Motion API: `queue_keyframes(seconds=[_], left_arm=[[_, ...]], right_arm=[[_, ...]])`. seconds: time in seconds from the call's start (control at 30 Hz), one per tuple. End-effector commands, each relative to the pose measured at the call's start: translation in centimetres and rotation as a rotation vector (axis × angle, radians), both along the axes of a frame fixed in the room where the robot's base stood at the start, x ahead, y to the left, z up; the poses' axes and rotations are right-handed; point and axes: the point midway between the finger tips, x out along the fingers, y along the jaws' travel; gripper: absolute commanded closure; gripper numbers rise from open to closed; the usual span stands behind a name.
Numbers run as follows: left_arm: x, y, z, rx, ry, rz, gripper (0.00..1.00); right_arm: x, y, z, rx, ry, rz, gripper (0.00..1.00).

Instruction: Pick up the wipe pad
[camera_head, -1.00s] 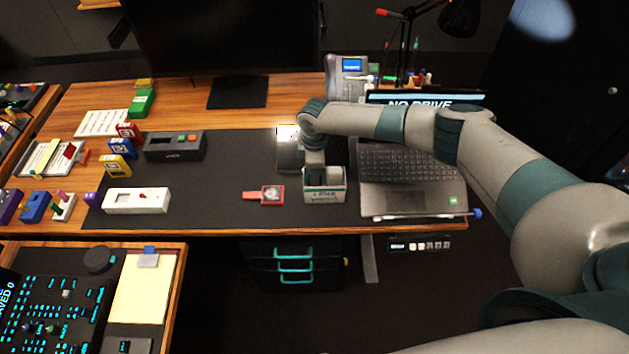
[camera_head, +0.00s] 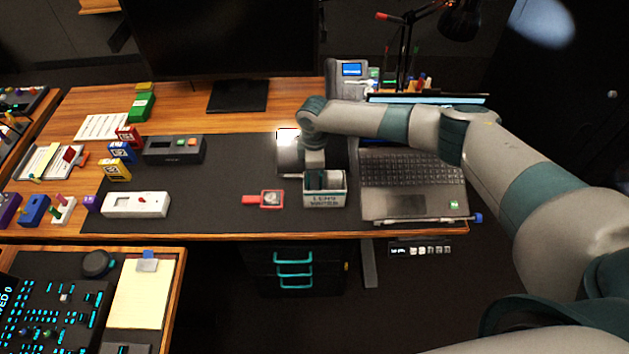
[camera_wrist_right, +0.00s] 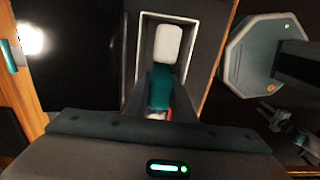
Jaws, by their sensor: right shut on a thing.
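My right gripper (camera_head: 315,176) points down into a small white open box (camera_head: 324,200) whose front lettering seems to read lens wipes. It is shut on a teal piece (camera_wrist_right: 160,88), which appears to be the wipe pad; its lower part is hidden. In the right wrist view a pale rounded piece (camera_wrist_right: 168,43) shows inside the same box, beyond the teal one. The fingertips are mostly hidden or dark. My left gripper is not in view.
A laptop (camera_head: 410,185) stands close right of the box. A red-framed tag (camera_head: 271,199) lies to its left on the dark mat (camera_head: 225,215). A white device (camera_head: 136,204) and a grey box (camera_head: 174,149) are farther left. The desk's front edge is near.

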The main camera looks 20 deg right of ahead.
Motion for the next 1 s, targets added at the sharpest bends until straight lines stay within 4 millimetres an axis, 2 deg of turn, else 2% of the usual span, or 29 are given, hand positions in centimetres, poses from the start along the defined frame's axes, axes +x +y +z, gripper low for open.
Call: queue_keyframes(seconds=[0.17,0.63,0.8,1.0], left_arm=[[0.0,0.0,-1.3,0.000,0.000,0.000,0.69],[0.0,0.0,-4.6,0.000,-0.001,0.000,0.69],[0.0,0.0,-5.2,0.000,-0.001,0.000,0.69],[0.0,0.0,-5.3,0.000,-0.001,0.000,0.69]], right_arm=[[0.1,0.0,2.7,0.002,-0.005,0.001,1.00],[0.1,0.1,12.9,0.001,-0.006,0.002,1.00],[0.1,0.0,15.2,0.001,-0.003,0.001,1.00],[0.0,0.0,16.3,-0.001,-0.002,0.001,1.00]])
